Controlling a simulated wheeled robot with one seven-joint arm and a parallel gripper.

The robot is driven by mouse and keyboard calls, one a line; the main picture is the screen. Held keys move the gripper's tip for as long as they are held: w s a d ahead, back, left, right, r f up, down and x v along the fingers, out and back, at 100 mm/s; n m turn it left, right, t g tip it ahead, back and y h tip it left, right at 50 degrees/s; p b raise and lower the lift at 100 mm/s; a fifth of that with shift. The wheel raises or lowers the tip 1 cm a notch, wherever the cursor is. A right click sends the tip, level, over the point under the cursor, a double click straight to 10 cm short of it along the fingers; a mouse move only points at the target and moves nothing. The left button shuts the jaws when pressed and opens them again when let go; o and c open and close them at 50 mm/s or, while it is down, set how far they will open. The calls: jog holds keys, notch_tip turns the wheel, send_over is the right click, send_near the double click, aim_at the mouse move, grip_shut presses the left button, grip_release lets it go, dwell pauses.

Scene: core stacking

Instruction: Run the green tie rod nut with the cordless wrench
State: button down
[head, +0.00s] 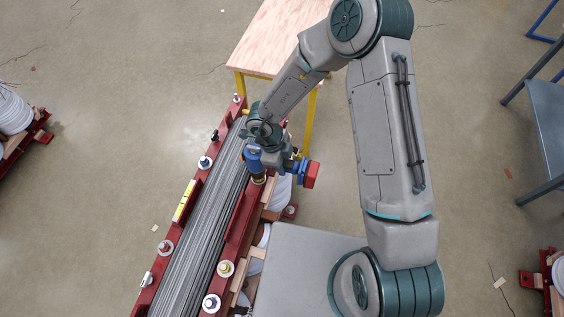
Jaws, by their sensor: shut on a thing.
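My gripper (266,140) is shut on the cordless wrench, at the right side of the long laminated core. The wrench (254,158) has a blue body and a red battery block (312,175) that sticks out to the right. Its dark nose with a yellowish band (258,180) points down at the right red clamp beam (238,222). I cannot tell whether the nose touches a nut there. I cannot make out a green nut; the wrench and gripper hide part of the right beam.
Along the beams stand tie rod ends with nuts: blue (205,162), red (165,246), yellow (226,267) and dark blue (211,301). A yellow level (185,201) lies along the left beam. A wooden-topped table (268,38) stands behind. A grey surface (300,265) is at front right.

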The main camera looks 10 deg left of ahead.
dwell(0.4)
jog(key=shift+d+v, duration=0.25)
jog(key=shift+v, duration=0.8)
jog(key=shift+d+v, duration=0.25)
jog(key=shift+v, duration=0.75)
jog(key=shift+d+v, duration=0.25)
jog(key=shift+v, duration=0.8)
jog(key=shift+r, duration=0.25)
jog(key=shift+d+v, duration=0.2)
jog(key=shift+v, duration=0.6)
jog(key=shift+d+v, duration=0.2)
jog(key=shift+v, duration=0.6)
jog(key=shift+d+v, duration=0.15)
jog(key=shift+v, duration=0.6)
jog(key=shift+s+r, duration=0.1)
jog(key=shift+r, duration=0.05)
